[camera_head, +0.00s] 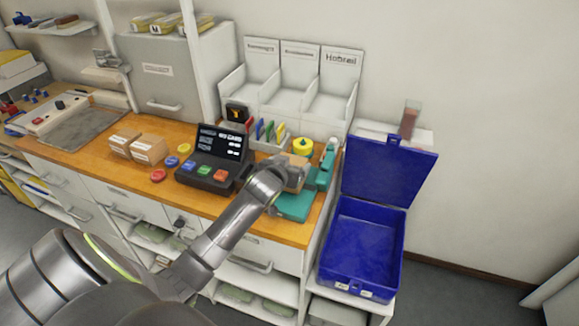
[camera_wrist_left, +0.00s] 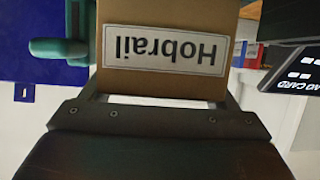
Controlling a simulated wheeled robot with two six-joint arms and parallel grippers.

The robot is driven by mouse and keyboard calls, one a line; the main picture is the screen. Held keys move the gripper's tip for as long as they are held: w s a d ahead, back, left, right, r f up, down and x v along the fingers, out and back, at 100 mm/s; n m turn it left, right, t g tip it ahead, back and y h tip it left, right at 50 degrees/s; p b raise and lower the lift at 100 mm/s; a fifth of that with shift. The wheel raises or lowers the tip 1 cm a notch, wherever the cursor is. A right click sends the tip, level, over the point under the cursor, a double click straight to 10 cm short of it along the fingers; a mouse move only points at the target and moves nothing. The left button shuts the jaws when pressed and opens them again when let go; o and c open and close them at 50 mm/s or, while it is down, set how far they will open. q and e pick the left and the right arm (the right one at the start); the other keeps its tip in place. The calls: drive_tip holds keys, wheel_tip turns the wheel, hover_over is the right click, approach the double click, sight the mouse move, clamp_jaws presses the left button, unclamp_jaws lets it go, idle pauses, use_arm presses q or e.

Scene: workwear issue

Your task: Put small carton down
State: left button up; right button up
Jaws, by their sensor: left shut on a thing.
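My left gripper (camera_head: 283,183) is shut on a small brown carton (camera_head: 297,168), held over the right end of the wooden counter (camera_head: 250,222). In the left wrist view the carton (camera_wrist_left: 210,20) fills the space past the gripper (camera_wrist_left: 155,100). Its white label reads "Hobrail", upside down. The carton is in front of a teal device (camera_head: 296,205) in the head view, partly covering it; I cannot tell whether they touch. My right gripper is not in view.
An open blue box (camera_head: 362,240) with its lid raised stands right of the counter. White bins (camera_head: 330,103), one labelled "Hobrail", stand behind. A dark terminal (camera_head: 215,160), coloured discs (camera_head: 172,161) and two other cartons (camera_head: 149,149) are on the counter to the left.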

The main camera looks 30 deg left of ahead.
use_arm(q)
drive_tip(key=shift+f, duration=0.55)
drive_tip(key=o, duration=0.7)
drive_tip(key=shift+f, duration=0.2)
drive_tip(key=o, duration=0.3)
drive_tip(key=shift+o, duration=0.2)
drive_tip(key=shift+r, duration=0.25)
drive_tip(key=shift+s+d+r, duration=0.15)
drive_tip(key=shift+s, duration=0.45)
drive_tip(key=b+v, duration=0.1)
drive_tip(key=v, duration=0.9)
drive_tip(key=shift+s, duration=0.4)
drive_tip(key=shift+d+r, duration=0.1)
